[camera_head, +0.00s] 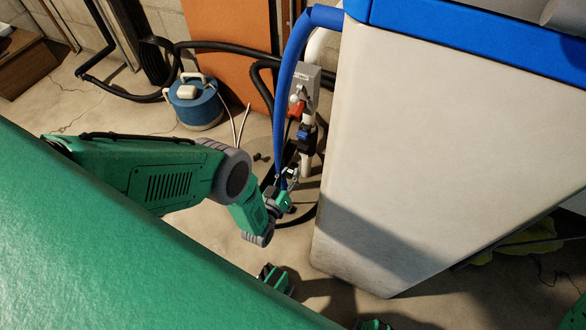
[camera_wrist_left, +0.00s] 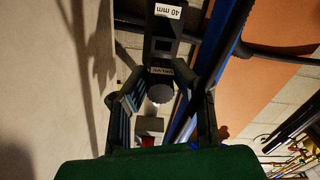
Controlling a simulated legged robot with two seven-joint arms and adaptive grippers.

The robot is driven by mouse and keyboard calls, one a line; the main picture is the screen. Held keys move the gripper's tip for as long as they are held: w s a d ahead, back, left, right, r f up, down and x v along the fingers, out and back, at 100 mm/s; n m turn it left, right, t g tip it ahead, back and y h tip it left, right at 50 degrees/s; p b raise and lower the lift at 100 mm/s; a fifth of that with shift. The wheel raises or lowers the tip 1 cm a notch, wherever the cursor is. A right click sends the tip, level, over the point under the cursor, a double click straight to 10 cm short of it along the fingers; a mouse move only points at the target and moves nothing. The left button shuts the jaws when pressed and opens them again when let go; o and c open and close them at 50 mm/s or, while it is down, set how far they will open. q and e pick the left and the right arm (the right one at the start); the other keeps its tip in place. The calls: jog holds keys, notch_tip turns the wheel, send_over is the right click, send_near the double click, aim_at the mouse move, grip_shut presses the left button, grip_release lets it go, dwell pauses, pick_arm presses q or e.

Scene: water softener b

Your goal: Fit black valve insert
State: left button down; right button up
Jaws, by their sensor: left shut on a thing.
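In the left wrist view, a black part with a white "40 mm" label (camera_wrist_left: 163,45), which I take for the black valve insert, sits between the fingers of my left gripper (camera_wrist_left: 162,72). The fingers close on it from both sides. A round grey end shows near the gripper, with a red and grey piece below it. In the head view, my left gripper (camera_head: 286,188) is low beside the pipework, and the part in it is too small to make out. Above it are a valve with an orange-red piece (camera_head: 295,107) and a dark blue-black piece (camera_head: 306,138). My right gripper does not show.
A large white cabinet (camera_head: 430,140) with a blue top stands close on the right. A blue pipe (camera_head: 288,75) runs down beside it. A grey box (camera_head: 308,82), an orange panel (camera_head: 228,45), black hoses and a blue canister (camera_head: 194,103) stand behind. Floor is open at left.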

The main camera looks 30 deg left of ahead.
pick_arm(q)
jog(key=shift+a+f, duration=0.1)
jog(key=shift+a, duration=0.35)
jog(key=shift+d, duration=0.2)
jog(key=shift+w+d+b, duration=0.1)
jog(key=shift+w+b, duration=0.15)
jog(key=shift+b, duration=0.1)
jog(key=shift+w+b, duration=0.35)
jog(key=shift+w, duration=0.3)
jog(key=shift+w+a, duration=0.2)
jog(key=shift+w, duration=1.05)
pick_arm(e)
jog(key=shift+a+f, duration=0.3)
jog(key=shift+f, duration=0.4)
pick_arm(q)
jog(key=shift+d+r, duration=0.15)
jog(key=shift+r, duration=0.05)
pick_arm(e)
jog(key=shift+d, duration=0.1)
pick_arm(q)
jog(key=shift+f, duration=0.1)
jog(key=shift+w, duration=0.6)
